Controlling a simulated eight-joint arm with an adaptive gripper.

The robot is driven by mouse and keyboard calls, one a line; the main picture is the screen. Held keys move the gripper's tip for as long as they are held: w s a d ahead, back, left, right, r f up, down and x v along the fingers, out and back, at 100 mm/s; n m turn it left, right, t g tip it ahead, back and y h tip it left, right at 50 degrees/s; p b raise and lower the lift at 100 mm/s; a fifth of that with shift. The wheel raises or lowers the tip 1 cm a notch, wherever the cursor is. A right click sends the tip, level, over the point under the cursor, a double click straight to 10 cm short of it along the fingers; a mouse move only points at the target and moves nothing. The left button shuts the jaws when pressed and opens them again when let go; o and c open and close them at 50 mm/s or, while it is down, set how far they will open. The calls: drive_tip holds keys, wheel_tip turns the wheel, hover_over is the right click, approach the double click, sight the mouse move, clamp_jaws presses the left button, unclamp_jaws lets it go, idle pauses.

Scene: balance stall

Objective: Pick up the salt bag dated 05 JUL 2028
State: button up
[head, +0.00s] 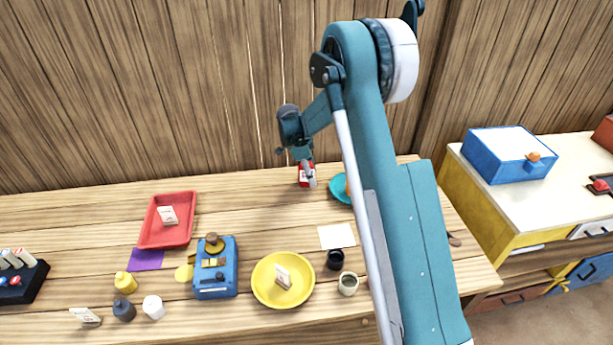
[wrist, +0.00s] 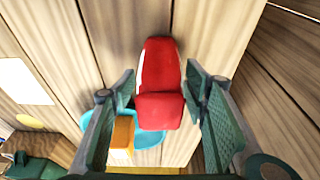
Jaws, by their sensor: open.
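A red and white packet (head: 306,178) stands at the back of the table. In the wrist view it is a red shape (wrist: 160,85) between my fingers, and I cannot read any date on it. My gripper (head: 304,162) is open, just above or around the packet. In the wrist view the fingers (wrist: 159,82) are spread on either side of it with gaps. Small pale packets lie in the red tray (head: 148,234), on the yellow plate (head: 262,293) and at the front left (head: 86,317). Their print is too small to read, so I cannot tell which is the dated salt bag.
A teal plate (head: 338,188) with an orange-yellow block (wrist: 122,135) is close beside the red packet. A blue scale (head: 215,282), dark cup (head: 335,260) and white sheet (head: 337,236) stand nearer the front. The wooden wall (head: 230,90) is close behind. My arm hides part of the table's right.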

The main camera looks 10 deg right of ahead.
drive_tip(key=c, duration=1.2)
drive_tip(key=shift+r+p, duration=0.55)
drive_tip(key=shift+r, duration=4.45)
